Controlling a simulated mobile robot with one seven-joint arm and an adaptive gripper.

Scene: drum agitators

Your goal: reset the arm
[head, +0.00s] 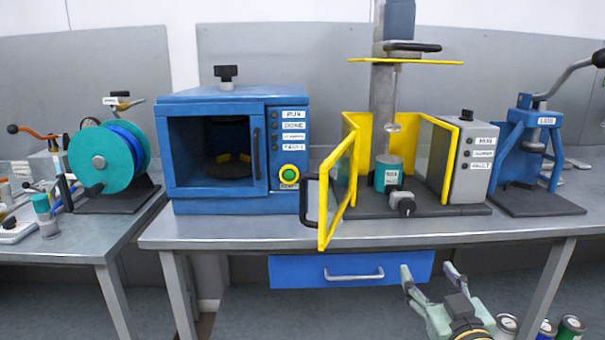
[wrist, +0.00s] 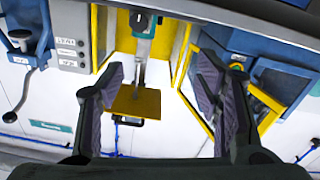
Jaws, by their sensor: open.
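My gripper (head: 429,276) is open and empty in the head view. It is low at the right, in front of the bench and just right of the blue drawer (head: 300,271), below the benchtop edge. In the wrist view the two dark fingers of my gripper (wrist: 158,78) stand wide apart with nothing between them. That view is upside down, and the yellow-framed agitator machine (wrist: 134,103) shows between and beyond the fingers. My forearm is mostly out of the head view.
The yellow guard door (head: 335,195) stands open, jutting to the bench's front edge. A blue cabinet machine (head: 235,150), a teal reel (head: 100,160) and a blue press (head: 540,150) stand along the bench. Cans (head: 571,328) are low at right.

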